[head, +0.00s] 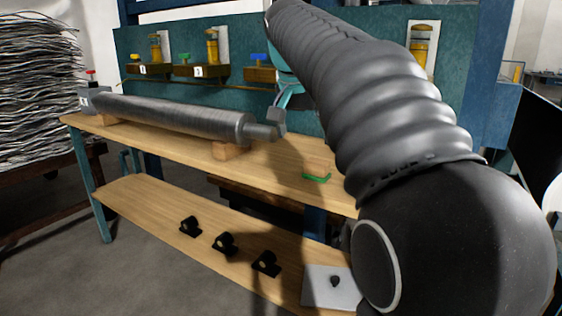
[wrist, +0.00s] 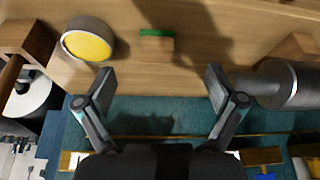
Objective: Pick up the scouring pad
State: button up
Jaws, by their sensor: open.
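The scouring pad is a small block with a tan body and a green layer (head: 316,176). It lies on the wooden bench top, right of the grey roll, in the head view. In the wrist view the pad (wrist: 157,46) lies at the top middle, beyond the fingertips. My gripper (wrist: 159,78) is open and empty, with its two fingers spread wider than the pad and nothing between them. In the head view my arm hides most of the gripper; part of it shows above the roll's right end.
The long grey roll (head: 180,117) rests on wooden blocks (head: 232,150) on the bench (head: 278,172). In the wrist view a round yellow-faced object (wrist: 87,45) stands left of the pad. A teal back panel (head: 180,50) carries numbered fixtures.

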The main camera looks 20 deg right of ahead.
aim_at(317, 162)
jog(key=shift+m, duration=0.7)
jog(key=w+d+f, duration=0.1)
jog(key=f, duration=0.1)
jog(key=w+d+f+b, duration=0.1)
jog(key=w+d, duration=0.1)
jog(key=w+d+f, duration=0.1)
jog(key=f, duration=0.1)
jog(key=shift+w+d+f, duration=0.15)
jog(key=shift+f, duration=0.15)
jog(key=x, duration=0.2)
jog(key=b+x, duration=0.1)
jog(key=x, duration=0.1)
jog(key=shift+s+d, duration=0.15)
jog(key=shift+s, duration=0.25)
jog(key=shift+w+d+f, duration=0.15)
jog(key=shift+d+f, duration=0.05)
jog(key=shift+f, duration=0.35)
jog(key=shift+c, duration=0.3)
jog(key=c, duration=1.2)
